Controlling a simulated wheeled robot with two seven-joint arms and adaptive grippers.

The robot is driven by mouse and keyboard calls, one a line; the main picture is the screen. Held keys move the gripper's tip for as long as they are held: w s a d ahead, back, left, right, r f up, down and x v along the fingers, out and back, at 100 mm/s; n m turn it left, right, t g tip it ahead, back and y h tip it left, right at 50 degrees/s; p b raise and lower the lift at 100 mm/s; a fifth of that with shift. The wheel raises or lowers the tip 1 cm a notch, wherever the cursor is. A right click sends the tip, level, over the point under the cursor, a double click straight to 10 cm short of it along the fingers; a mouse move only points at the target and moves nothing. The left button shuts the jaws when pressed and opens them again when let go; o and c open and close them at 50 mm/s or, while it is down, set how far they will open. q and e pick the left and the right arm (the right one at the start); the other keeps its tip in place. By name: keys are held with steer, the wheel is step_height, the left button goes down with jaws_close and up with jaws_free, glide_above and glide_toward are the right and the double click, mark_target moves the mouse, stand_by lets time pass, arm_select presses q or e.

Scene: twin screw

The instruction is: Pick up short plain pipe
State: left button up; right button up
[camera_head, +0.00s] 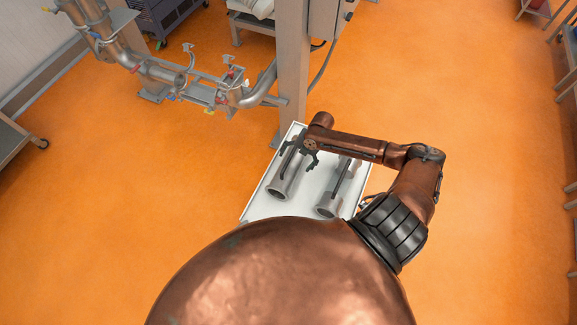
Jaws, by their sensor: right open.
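Two grey metal pipes lie on a white tray (258,207): a left pipe (284,184) and a right pipe (333,200). Both show an open round end toward me. I cannot tell for sure which is the short plain pipe. My right gripper (298,160) is open above the far part of the left pipe and hides some of it. I cannot tell whether it touches the pipe. My right forearm crosses over the far end of the right pipe. My left gripper is not in view.
A grey post (292,70) stands just behind the tray. A steel pipe assembly with valves (215,92) is at the upper left. A low metal table (15,142) is at the left edge. Orange floor on both sides of the tray is clear.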

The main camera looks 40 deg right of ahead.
mark_target(290, 166)
steer(key=shift+a+f, duration=0.2)
steer(key=shift+f, duration=0.1)
steer(key=p+x, duration=0.1)
steer(key=x, duration=0.3)
steer(key=shift+w+a+f+p, duration=0.1)
steer(key=shift+w+a+p, duration=0.05)
steer(key=shift+a+p, duration=0.15)
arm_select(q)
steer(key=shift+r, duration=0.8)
arm_select(e)
steer(key=shift+f, duration=0.3)
steer(key=shift+c, duration=0.2)
steer(key=c, duration=2.1)
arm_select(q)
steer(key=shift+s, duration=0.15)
arm_select(e)
steer(key=shift+w+r, duration=0.1)
steer(key=shift+c, duration=0.2)
steer(key=shift+r, duration=0.1)
